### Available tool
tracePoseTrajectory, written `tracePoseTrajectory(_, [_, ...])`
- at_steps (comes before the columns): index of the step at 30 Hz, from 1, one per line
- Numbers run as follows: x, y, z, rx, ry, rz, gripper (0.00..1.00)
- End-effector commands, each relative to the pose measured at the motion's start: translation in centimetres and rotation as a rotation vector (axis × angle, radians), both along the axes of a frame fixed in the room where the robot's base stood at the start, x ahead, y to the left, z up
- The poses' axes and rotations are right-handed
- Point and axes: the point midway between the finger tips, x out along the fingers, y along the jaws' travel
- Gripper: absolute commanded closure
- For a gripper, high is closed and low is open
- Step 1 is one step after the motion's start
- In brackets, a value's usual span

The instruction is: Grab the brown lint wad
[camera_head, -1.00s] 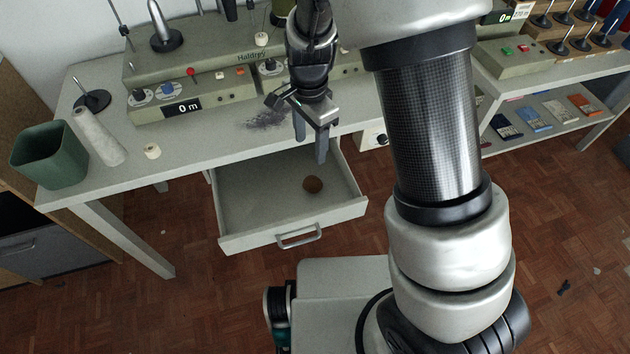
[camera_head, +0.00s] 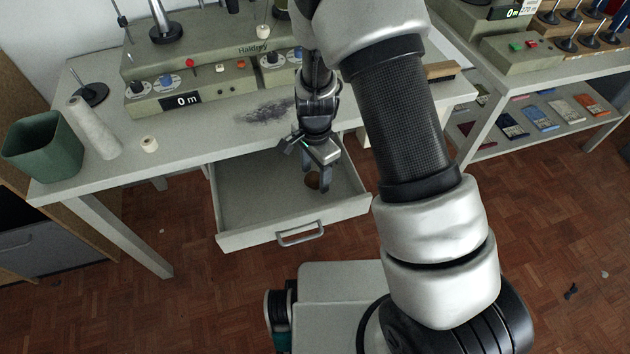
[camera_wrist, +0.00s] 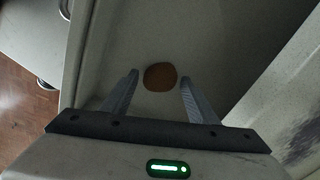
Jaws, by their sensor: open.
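The brown lint wad (camera_head: 312,181) is a small round brown ball on the floor of the open drawer (camera_head: 245,205). In the head view my gripper partly hides it. In the wrist view the wad (camera_wrist: 160,76) lies midway between the two fingertips, a little ahead of them, with a gap on each side. My gripper (camera_head: 316,190) is open and empty, pointing down over the drawer. It also shows in the wrist view (camera_wrist: 159,80). I cannot tell how far the fingertips are above the drawer floor.
The drawer front with its handle (camera_head: 300,234) stands near my base, and the table (camera_head: 200,150) edge is behind. A green bin (camera_head: 42,150), a white cone (camera_head: 93,128) and a small spool (camera_head: 149,144) stand on the table's left. Grey dust (camera_head: 264,112) lies behind the gripper.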

Motion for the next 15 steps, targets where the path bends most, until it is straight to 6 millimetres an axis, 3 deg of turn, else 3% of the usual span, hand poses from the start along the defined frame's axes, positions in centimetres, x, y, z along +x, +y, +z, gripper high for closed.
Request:
tracePoseTrajectory(2, [0.01, 0.01, -0.88, 0.000, 0.000, 0.000, 0.46])
tracePoseTrajectory(8, [0.05, 0.02, -0.85, 0.000, -0.002, 0.000, 0.46])
tracePoseTrajectory(15, [0.05, 0.02, -0.84, 0.000, -0.001, 0.000, 0.83])
